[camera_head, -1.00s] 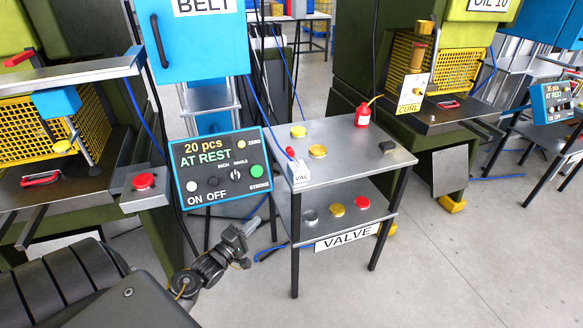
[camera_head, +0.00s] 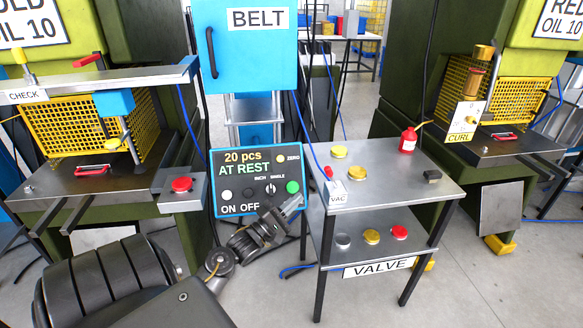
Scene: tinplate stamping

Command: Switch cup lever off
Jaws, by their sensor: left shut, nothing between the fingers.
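A small grey box labelled VAC (camera_head: 338,197) sits at the left front corner of the metal side table (camera_head: 400,180). A small red-tipped lever (camera_head: 328,172) stands up on its top, tilted to the left, with a blue hose nearby. My left gripper (camera_head: 296,203) is shut and empty. It is left of the VAC box, apart from it in the picture, and overlaps the lower right corner of the control panel. I cannot tell how far it is from the panel. My right gripper is not in view.
The control panel (camera_head: 240,168) reads AT REST and has several buttons. The table holds yellow lids (camera_head: 357,173), a red bottle (camera_head: 408,140) and a black block (camera_head: 432,176). A lower shelf (camera_head: 385,258) carries more lids. A press with a red button (camera_head: 181,184) stands left.

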